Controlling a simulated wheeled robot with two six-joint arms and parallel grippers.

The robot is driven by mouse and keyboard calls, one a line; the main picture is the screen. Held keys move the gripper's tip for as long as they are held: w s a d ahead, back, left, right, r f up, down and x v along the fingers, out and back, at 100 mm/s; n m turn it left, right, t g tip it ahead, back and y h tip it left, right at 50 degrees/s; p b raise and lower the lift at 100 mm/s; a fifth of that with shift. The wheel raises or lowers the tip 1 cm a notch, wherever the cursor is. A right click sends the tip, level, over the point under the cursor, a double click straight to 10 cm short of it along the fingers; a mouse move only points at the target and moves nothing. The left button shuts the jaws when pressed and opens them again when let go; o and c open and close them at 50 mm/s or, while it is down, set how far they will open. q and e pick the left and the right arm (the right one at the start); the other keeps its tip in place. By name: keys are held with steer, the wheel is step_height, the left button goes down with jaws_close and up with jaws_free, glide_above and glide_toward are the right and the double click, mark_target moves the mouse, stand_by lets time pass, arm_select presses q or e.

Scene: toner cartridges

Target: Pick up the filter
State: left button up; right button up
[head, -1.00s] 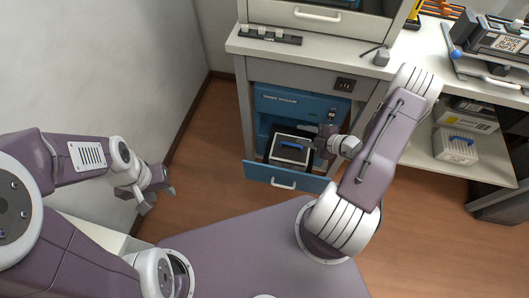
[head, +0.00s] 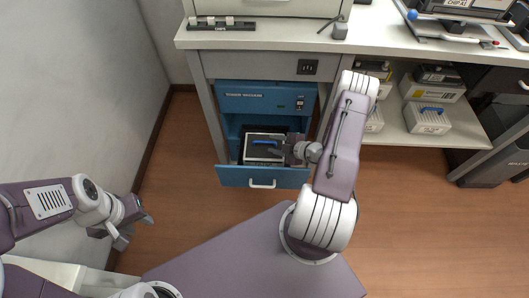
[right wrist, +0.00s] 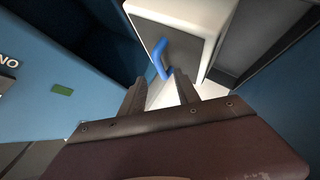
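The filter (head: 255,155) is a white box with a dark top and a blue handle, inside the pulled-out drawer of the blue toner vacuum (head: 250,100). In the right wrist view the filter (right wrist: 205,15) shows at top centre, its blue handle (right wrist: 159,58) just beyond my fingertips. My right gripper (right wrist: 158,82) is open and empty, its fingers apart and pointing at the handle. In the head view my right gripper (head: 280,150) is at the filter's right side, near the handle. My left gripper (head: 135,231) is open and empty, away at the left.
The drawer front (head: 235,176) and cabinet sides closely surround the filter. A white counter (head: 270,40) overhangs above. A similar white box with a blue handle (head: 428,122) stands on the right shelf (head: 405,138). The wooden floor (head: 190,180) is clear.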

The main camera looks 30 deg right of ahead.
mark_target(265, 142)
steer(key=b+x, duration=0.1)
steer(key=x, duration=0.3)
steer(key=shift+s+f, duration=0.15)
jaws_close()
stand_by(1.1)
